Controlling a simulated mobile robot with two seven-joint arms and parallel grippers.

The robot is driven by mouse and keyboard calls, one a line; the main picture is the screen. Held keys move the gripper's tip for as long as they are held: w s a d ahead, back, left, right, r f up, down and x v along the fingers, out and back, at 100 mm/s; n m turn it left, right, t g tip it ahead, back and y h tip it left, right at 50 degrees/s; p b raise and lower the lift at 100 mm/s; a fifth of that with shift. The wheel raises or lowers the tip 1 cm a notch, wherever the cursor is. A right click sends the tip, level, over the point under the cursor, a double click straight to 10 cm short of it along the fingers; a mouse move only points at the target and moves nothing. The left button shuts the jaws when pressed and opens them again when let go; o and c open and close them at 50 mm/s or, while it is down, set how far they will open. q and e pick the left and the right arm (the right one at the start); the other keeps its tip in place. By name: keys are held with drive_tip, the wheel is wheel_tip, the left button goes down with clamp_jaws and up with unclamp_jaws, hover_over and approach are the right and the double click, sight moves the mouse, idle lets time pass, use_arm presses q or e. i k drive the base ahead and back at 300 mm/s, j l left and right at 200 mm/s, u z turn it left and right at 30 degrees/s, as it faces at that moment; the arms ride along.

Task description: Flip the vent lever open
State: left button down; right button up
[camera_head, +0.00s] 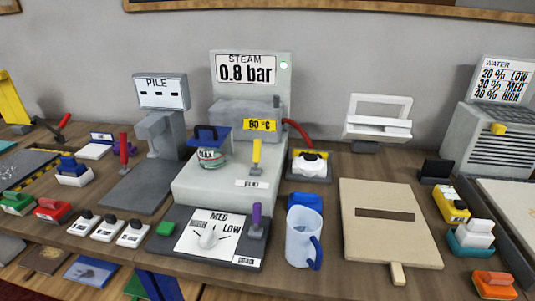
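A purple lever (256,217) stands on the dark panel in front, beside a dial (208,238). I cannot tell for certain which lever is the vent lever. Neither gripper is in view.
A blue-handled mug (301,238) stands right of the dial panel. A beige board (388,222) lies farther right. A pile gauge (160,92) stands left. Three white switches (108,228) and several coloured blocks crowd the front left. Little bench is clear.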

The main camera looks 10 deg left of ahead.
sight(256, 145)
drive_tip(key=l, duration=0.65)
drive_tip(key=i+l, duration=0.15)
drive_tip(key=l, duration=1.15)
drive_tip(key=i, duration=0.05)
